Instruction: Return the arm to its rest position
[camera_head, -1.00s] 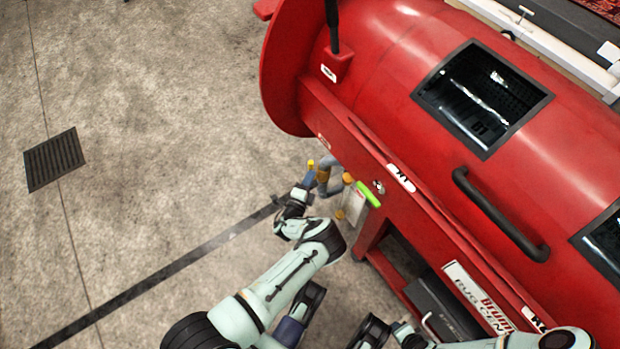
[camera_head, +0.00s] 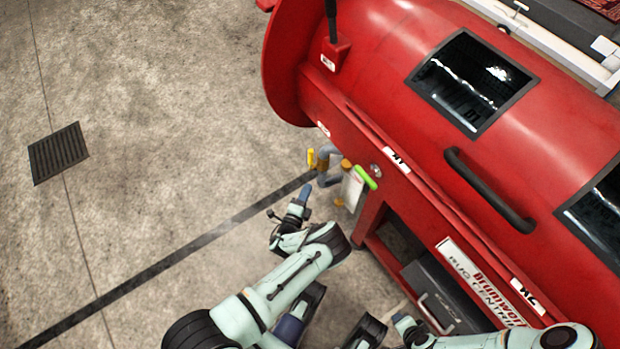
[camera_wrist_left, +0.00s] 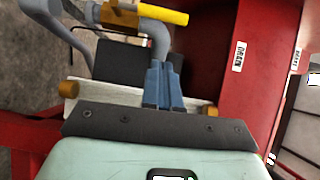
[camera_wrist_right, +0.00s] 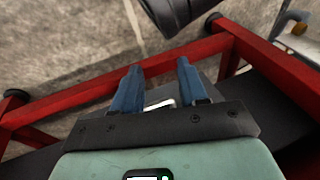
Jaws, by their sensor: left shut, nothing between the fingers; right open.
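My left arm comes in from the lower middle of the head view. Its gripper (camera_head: 305,191) is shut and empty, a little short of the grey pipe (camera_head: 328,165) with its yellow handle (camera_head: 311,158). In the left wrist view the blue fingers (camera_wrist_left: 163,85) are together, with the pipe and yellow handle (camera_wrist_left: 165,13) beyond them. My right arm is low at the bottom right of the head view, its fingers not clear there. In the right wrist view the right gripper (camera_wrist_right: 158,82) is open and empty, above the red frame (camera_wrist_right: 80,95).
The red drum machine (camera_head: 390,60) fills the right side, with a black bar handle (camera_head: 490,190). A green-handled item (camera_head: 365,178) hangs beside the pipe. A dark drawer box (camera_head: 440,290) sits in the frame below. The concrete floor at left is clear around a drain grate (camera_head: 58,153).

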